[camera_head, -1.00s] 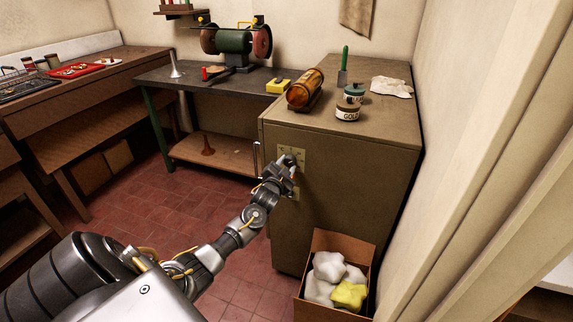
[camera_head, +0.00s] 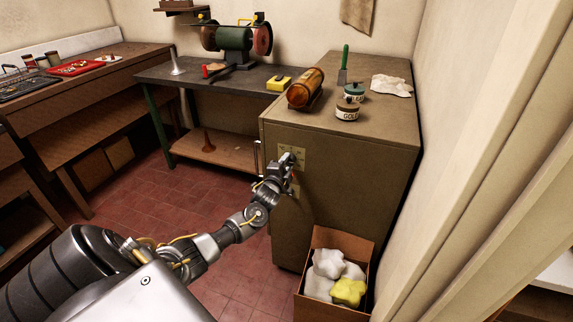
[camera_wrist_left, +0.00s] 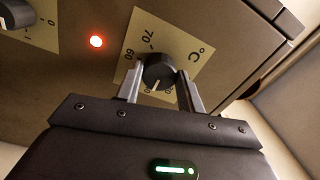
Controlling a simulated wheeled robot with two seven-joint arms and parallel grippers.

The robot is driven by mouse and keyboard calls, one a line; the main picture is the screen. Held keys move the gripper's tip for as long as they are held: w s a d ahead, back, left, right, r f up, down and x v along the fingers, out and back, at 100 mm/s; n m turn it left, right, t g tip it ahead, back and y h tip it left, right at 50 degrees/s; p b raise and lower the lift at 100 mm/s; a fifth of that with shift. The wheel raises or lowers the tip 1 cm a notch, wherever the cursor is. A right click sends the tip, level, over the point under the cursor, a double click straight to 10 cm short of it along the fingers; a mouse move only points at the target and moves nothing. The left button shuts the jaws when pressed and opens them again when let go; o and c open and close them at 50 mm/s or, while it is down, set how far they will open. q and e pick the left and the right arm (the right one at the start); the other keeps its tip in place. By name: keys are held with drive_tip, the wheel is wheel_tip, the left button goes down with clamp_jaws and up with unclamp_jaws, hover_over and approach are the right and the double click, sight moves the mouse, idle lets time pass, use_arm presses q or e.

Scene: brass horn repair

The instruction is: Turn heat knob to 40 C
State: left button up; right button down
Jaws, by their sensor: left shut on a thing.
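My left gripper (camera_wrist_left: 160,76) is shut on the knob, one finger on each side. In the head view my left gripper (camera_head: 287,164) is at the front of the brown cabinet (camera_head: 345,190), covering the knob.
A red lamp (camera_wrist_left: 96,41) glows beside the dial. A second knob (camera_wrist_left: 14,18), marked 0 and 1, is to its left. A cardboard box (camera_head: 365,263) of rags is on the floor below.

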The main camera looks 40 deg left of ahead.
idle(0.4)
use_arm(q)
drive_tip(key=o, duration=1)
drive_tip(key=v, duration=1)
drive_tip(key=shift+s+d+b, duration=0.2)
drive_tip(key=shift+s+b, duration=0.1)
drive_tip(key=shift+s, duration=0.05)
